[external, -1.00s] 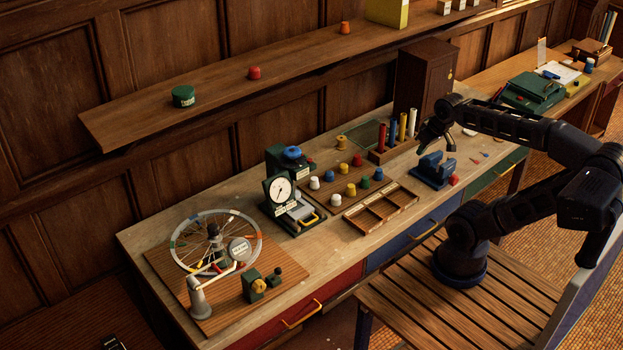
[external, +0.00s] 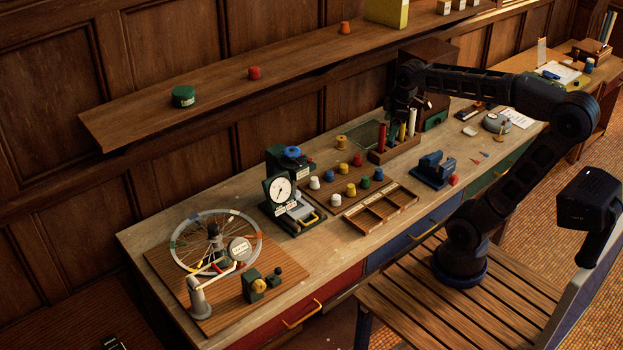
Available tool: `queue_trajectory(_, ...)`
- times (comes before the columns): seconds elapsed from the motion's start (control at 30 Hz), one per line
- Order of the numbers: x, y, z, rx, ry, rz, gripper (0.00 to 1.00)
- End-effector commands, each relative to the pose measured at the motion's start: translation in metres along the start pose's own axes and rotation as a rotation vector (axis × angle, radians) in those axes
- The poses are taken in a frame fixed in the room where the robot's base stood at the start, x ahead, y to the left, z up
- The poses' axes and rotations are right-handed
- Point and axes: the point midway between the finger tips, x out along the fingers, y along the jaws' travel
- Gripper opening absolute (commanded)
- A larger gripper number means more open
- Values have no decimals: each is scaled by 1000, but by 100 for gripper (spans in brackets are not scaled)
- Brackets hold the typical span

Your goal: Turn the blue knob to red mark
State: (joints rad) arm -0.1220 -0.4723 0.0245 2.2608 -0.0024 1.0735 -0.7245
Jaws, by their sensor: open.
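A blue knob (external: 292,152) sits on top of the dark green device with a round white dial (external: 280,189), left of centre on the bench. A small blue cap (external: 350,170) also stands on the wooden board. My gripper (external: 392,130) points down at the rod rack (external: 407,149), well to the right of the device. It is open. Its fingers are dark, and whether they touch a rod cannot be told.
A board with several coloured caps (external: 351,189) and a divided wooden tray (external: 381,211) lie between the device and a blue vise (external: 433,170). A spoked wheel (external: 216,240) stands at the left. A shelf (external: 215,98) runs above the bench. The front edge is partly bare.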

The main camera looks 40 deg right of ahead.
Motion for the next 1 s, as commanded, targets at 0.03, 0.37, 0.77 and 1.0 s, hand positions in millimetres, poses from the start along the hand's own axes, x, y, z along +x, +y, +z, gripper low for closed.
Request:
queue_trajectory(0.03,0,6,-17,-93,-9,-14,78)
queue_trajectory(0.37,3,28,-121,-759,-31,-110,78)
queue_trajectory(0.77,35,27,-252,-1557,8,-247,78)
queue_trajectory(1.0,55,16,-306,-1902,53,-310,78)
